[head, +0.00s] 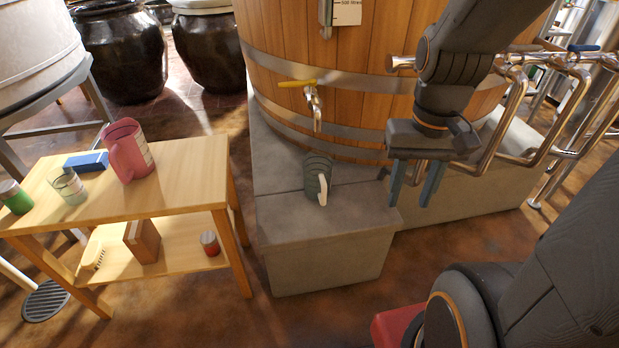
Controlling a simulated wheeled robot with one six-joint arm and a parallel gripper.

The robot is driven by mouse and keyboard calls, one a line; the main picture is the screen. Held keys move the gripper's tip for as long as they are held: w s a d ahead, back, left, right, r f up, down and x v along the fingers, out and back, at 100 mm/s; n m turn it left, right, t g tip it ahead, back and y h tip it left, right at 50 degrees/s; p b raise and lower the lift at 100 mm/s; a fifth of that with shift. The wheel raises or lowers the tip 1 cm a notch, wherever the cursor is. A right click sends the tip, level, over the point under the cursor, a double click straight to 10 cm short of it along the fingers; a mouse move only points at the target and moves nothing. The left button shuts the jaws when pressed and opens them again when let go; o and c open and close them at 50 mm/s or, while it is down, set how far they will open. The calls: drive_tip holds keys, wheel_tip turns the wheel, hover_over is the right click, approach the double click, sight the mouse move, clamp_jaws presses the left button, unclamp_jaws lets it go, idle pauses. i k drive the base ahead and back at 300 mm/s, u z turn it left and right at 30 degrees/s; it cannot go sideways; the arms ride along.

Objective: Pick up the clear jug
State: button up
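The jug I take for the clear jug (317,172) stands upright on the grey stone step (330,225), below the tap. It looks dark and see-through, with horizontal lines on its wall and a pale handle facing the front. My gripper (411,200) hangs to the right of the jug, fingers pointing down, apart and empty. It does not touch the jug. A pink jug (125,152) with a white label stands on the wooden table (185,165) at left.
The tap (313,98) with a yellow lever juts from the wooden vat (350,60) above the jug. Steel pipes (520,120) run at right. The table also holds a clear beaker (70,188), a green jar (15,198) and a blue block (87,161).

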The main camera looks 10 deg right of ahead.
sight(317, 165)
drive_tip(key=k, duration=0.5)
drive_tip(key=u, duration=1.8)
drive_tip(key=i, duration=1.15)
drive_tip(key=z, duration=2.2)
drive_tip(key=i, duration=0.5)
drive_tip(key=u, duration=0.05)
